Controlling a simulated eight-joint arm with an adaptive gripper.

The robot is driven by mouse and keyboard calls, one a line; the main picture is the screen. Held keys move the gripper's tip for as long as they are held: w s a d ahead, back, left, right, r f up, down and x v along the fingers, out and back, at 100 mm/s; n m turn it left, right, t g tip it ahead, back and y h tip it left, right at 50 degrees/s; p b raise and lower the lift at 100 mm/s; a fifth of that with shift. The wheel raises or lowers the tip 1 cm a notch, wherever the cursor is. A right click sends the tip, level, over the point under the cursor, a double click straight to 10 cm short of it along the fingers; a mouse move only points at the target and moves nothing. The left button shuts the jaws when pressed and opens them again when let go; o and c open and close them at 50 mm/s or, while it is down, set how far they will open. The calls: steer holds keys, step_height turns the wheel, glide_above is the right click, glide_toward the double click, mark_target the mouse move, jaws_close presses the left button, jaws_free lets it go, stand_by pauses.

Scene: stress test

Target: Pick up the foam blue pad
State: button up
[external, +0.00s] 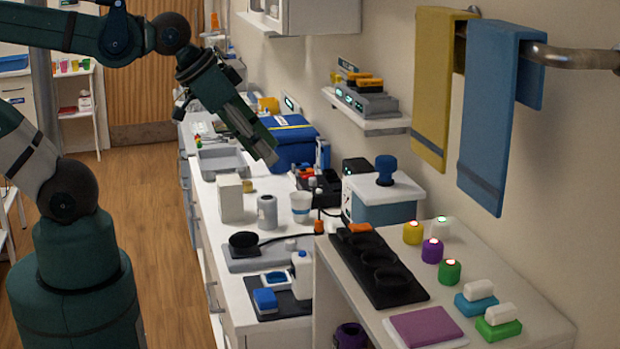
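Several blue pad-like things show. A small blue block (265,299) lies on a dark mat on the lower counter, and a blue piece (276,278) sits in a small white tray behind it. A flat blue pad (475,305) lies on the nearer, higher white counter with a white roll on top. I cannot tell which is the foam blue pad. My gripper (262,150) hangs above the counter near a blue bag, pointing down and right, well apart from all of these. I cannot make out its finger gap.
A white box (230,197), a grey can (267,212) and a white cup (300,207) stand on the lower counter. A black moulded tray (385,285), coloured jars and a purple pad (426,327) crowd the nearer counter. Towels (490,120) hang from a rail at right.

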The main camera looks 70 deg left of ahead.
steer(key=shift+o, duration=0.3)
steer(key=g, duration=0.1)
glide_toward(473, 284)
steer(key=x, duration=0.3)
steer(key=shift+r, duration=0.1)
stand_by(0.5)
steer(key=shift+w, duration=0.1)
steer(key=shift+x, duration=1.3)
